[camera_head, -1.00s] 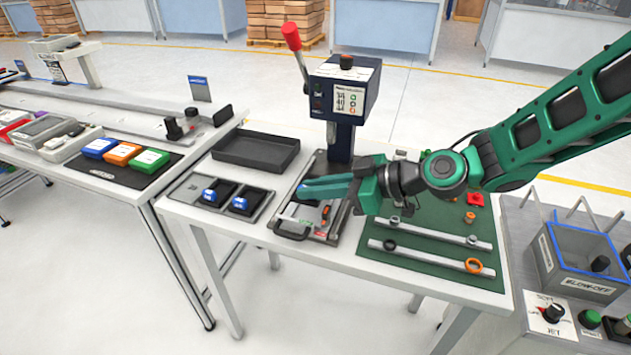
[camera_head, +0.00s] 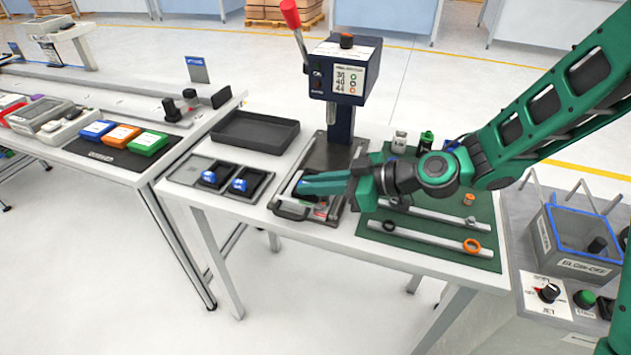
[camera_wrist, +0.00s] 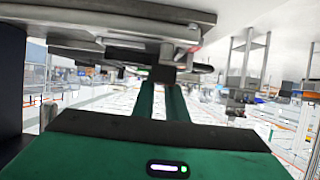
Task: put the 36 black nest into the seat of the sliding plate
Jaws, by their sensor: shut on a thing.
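My gripper (camera_head: 303,186) reaches in from the right, low over the sliding plate (camera_head: 288,213) at the foot of the press. Its green fingers lie nearly level and are shut on a small dark piece, which I take to be the black nest. It shows as a dark block (camera_wrist: 163,74) at the fingertips in the wrist view. In the head view the fingers mostly hide it.
The press (camera_head: 343,72) with its red-knobbed lever stands right behind the plate. A tray (camera_head: 175,176) with two blue-topped pieces lies to the left, and an empty black tray (camera_head: 255,133) behind it. A green mat (camera_head: 455,240) with rails and rings lies to the right.

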